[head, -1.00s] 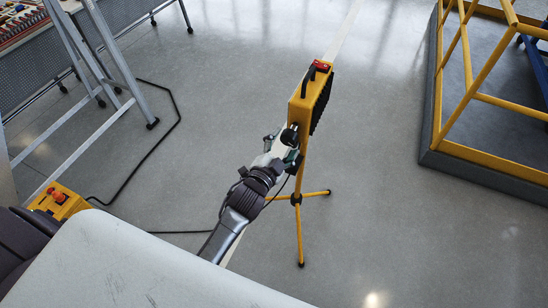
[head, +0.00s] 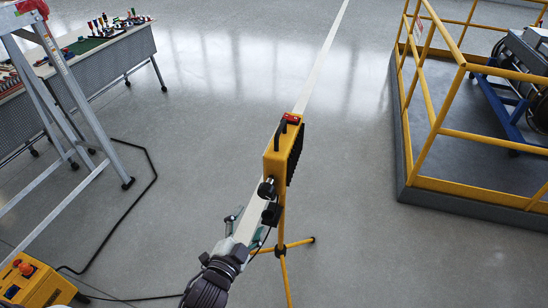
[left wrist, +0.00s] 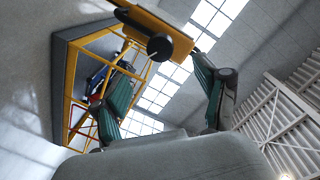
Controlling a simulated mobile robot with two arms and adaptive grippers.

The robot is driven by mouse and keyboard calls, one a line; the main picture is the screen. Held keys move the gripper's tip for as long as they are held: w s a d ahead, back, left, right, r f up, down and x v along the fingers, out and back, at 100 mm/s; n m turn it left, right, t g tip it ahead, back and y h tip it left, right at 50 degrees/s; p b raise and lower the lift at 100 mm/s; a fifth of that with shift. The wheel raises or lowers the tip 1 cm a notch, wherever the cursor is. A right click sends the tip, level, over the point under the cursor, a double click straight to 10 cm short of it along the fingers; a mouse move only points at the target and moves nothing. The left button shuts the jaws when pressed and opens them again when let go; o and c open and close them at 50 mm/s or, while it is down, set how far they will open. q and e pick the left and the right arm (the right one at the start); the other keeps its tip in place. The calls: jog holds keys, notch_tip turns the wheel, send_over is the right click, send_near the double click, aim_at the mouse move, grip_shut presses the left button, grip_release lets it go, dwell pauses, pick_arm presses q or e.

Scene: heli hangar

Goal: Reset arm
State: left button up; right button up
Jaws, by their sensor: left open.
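My left gripper (head: 246,224) is in the lower middle of the head view, behind a yellow work light (head: 276,160) on a yellow tripod. In the left wrist view its two teal-padded fingers (left wrist: 160,68) stand wide apart. The light's yellow housing (left wrist: 178,34) and a round black knob (left wrist: 160,46) show beyond and between them. No contact with the knob is visible, and the gripper holds nothing that I can see. In the head view black knobs (head: 267,188) show on the light's back. My right gripper is not in view.
A yellow railing (head: 433,125) around a grey platform stands at right. A ladder (head: 80,110) and a table (head: 100,50) with small coloured items are at left. A yellow box with an orange button (head: 30,280) and a black cable lie at lower left. Open floor lies beyond the light.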

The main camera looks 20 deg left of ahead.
pick_arm(q)
jog(key=s+f+n+g, duration=0.2)
jog(key=s+f+g, duration=0.3)
jog(key=f, duration=1)
jog(key=s+f+n+g, duration=0.25)
jog(key=s+f, duration=0.45)
jog(key=f, duration=0.9)
jog(key=s+a+f+n+g, duration=0.1)
jog(key=s+f+g, duration=0.1)
jog(key=s+f, duration=0.3)
jog(key=s+a+f+n+g+y, duration=0.1)
jog(key=s+f, duration=0.4)
jog(key=s, duration=0.8)
jog(key=s+a+f+n+g, duration=0.1)
jog(key=s+a+f+g, duration=0.2)
jog(key=s, duration=0.6)
notch_tip(320, 180, down, 3)
jog(key=shift+r+g, duration=0.1)
jog(key=shift+g, duration=1.15)
